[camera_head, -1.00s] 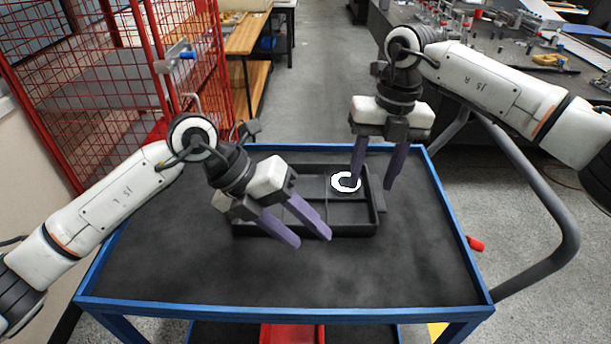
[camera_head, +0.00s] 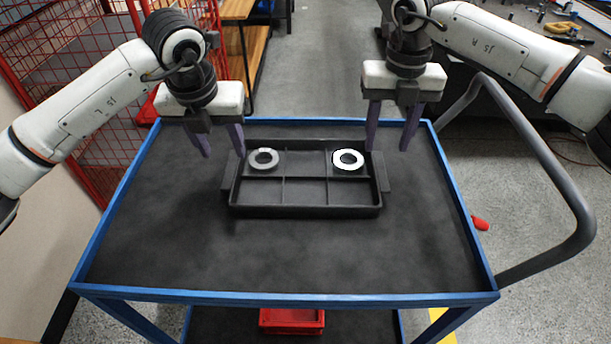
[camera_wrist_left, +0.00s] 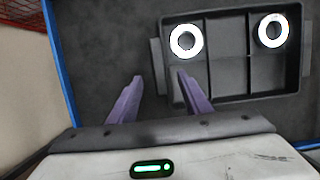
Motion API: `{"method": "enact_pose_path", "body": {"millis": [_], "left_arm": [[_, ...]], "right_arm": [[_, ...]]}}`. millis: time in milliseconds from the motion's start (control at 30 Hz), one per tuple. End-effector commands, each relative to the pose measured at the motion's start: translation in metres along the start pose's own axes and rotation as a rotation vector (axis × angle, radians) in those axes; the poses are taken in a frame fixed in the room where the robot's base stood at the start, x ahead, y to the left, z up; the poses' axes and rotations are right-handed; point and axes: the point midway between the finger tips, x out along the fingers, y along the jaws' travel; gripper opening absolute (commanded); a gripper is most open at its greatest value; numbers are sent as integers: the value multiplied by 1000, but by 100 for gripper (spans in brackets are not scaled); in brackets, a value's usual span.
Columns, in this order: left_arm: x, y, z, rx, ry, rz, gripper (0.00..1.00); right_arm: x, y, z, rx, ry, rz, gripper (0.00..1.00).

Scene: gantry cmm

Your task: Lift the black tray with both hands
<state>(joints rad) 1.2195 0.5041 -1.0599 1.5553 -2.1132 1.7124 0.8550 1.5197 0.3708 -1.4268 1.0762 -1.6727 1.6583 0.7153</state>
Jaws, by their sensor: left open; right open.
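The black tray (camera_head: 305,211) lies flat on the cart top, with a tab handle at its left end (camera_head: 230,172) and one at its right end (camera_head: 381,172). Its inside is split into several compartments. My left gripper (camera_head: 222,154) is open, pointing down near the tray's left end. In the left wrist view the tray (camera_wrist_left: 228,98) shows beside its open fingers (camera_wrist_left: 155,90). My right gripper (camera_head: 387,150) is open, pointing down near the tray's right end. Neither holds anything.
The cart (camera_head: 285,296) has a raised blue rim and a grey push handle (camera_head: 575,235) at the right. A red bin (camera_head: 291,319) sits on the lower shelf. A red mesh cage (camera_head: 90,110) stands at the left. The cart top before the tray is clear.

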Motion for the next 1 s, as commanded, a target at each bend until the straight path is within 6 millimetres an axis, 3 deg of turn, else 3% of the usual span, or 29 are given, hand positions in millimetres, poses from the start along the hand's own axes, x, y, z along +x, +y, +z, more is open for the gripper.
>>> {"method": "enact_pose_path", "body": {"millis": [200, 400, 833, 1000], "left_arm": [[40, -1, -1, 0, 3, 0, 45], [64, 0, 0, 0, 1, 0, 45], [72, 0, 0, 1, 0, -1, 45], [72, 0, 0, 1, 0, -1, 16]], "right_arm": [[41, 0, -1, 0, 3, 0, 45], [64, 0, -1, -1, 2, 0, 45], [72, 0, 0, -1, 0, 0, 45], [72, 0, 0, -1, 0, 0, 16]]}}
